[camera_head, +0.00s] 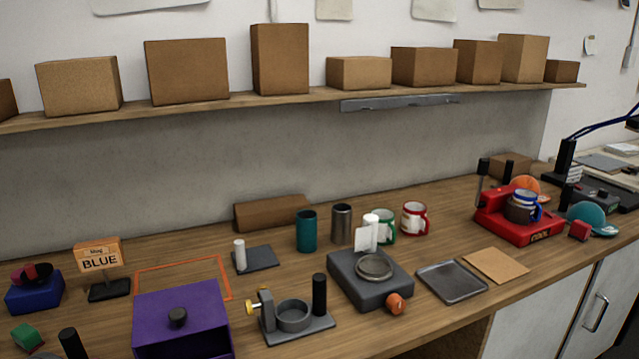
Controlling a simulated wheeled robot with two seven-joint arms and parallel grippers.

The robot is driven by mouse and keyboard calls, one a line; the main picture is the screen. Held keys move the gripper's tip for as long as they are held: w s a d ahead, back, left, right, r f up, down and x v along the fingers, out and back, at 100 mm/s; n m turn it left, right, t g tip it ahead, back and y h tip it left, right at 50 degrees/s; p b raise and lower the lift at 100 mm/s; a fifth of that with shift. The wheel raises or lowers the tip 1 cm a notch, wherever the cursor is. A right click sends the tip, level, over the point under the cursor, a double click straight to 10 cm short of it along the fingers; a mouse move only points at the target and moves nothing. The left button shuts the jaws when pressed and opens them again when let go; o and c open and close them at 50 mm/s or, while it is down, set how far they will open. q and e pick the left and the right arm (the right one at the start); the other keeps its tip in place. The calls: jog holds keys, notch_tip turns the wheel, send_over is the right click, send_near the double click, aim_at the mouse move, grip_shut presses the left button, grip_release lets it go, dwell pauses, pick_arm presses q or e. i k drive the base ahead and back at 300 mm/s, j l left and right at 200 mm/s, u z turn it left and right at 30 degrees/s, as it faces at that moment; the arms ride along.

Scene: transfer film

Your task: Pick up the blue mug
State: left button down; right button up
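The blue mug (525,196) is at the right of the bench, in the red machine (508,231). Its blue rim and blue handle show above a dark brown band that surrounds its lower body. The mug looks upright. A small orange sign (98,254) at the left reads "mug BLUE". Neither of my grippers is in the head view, so nothing shows of their position or hold.
A green-handled mug (386,238) and a red-handled mug (414,219) stand mid-bench behind a grey device (370,291). A teal round object (587,218) and small red block (579,231) sit right of the machine. A shelf (290,104) with boxes runs above.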

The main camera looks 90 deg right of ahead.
aim_at(523, 198)
jog(key=i+l+z, duration=0.15)
jog(key=l, duration=0.2)
jog(key=z, duration=3.95)
